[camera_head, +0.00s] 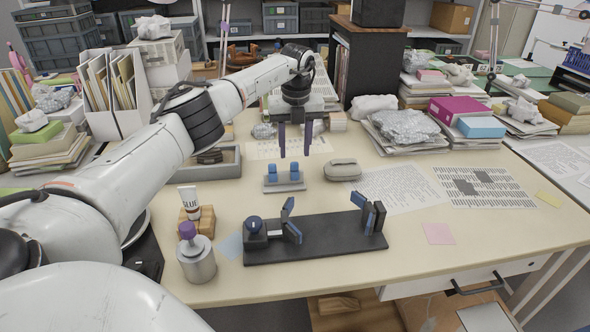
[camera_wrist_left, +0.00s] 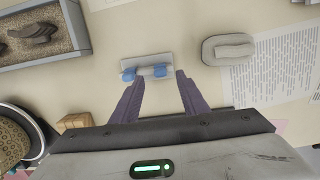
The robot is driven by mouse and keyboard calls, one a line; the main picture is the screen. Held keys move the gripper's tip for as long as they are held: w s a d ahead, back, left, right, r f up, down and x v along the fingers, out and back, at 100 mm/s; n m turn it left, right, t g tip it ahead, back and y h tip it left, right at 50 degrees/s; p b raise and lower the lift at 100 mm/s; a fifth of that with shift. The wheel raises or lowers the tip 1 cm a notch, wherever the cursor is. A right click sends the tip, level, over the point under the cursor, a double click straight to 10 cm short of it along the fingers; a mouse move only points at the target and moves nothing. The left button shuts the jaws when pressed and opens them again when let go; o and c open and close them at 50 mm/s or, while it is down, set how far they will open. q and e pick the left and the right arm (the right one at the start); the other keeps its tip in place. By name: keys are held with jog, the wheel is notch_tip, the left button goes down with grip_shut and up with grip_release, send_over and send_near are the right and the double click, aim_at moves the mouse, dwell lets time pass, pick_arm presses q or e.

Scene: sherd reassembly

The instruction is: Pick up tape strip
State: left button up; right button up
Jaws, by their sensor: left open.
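A small grey holder (camera_head: 284,187) with two upright blue blocks (camera_head: 269,171) stands on the table. In the left wrist view the holder (camera_wrist_left: 147,59) shows with a thin pale strip, seemingly the tape strip (camera_wrist_left: 146,71), spanning between the blue blocks. In the head view I cannot make the strip out clearly. My left gripper (camera_head: 294,145) is open and empty, pointing down just above and behind the holder. In the left wrist view its purple fingers (camera_wrist_left: 158,84) stand apart, either side of the blue blocks. My right gripper is not in view.
A grey rounded object (camera_head: 342,170) lies right of the holder. In front are a black fixture (camera_head: 325,237) with dark blue clamps, a glue tube (camera_head: 190,202) and a purple-capped metal jar (camera_head: 197,262). A sand tray (camera_head: 218,163) is at left. Papers lie at right.

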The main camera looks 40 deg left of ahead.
aim_at(294, 162)
pick_arm(q)
notch_tip(294, 162, down, 5)
jog(key=shift+a, duration=0.15)
jog(key=c, duration=0.8)
jog(key=shift+r, duration=0.1)
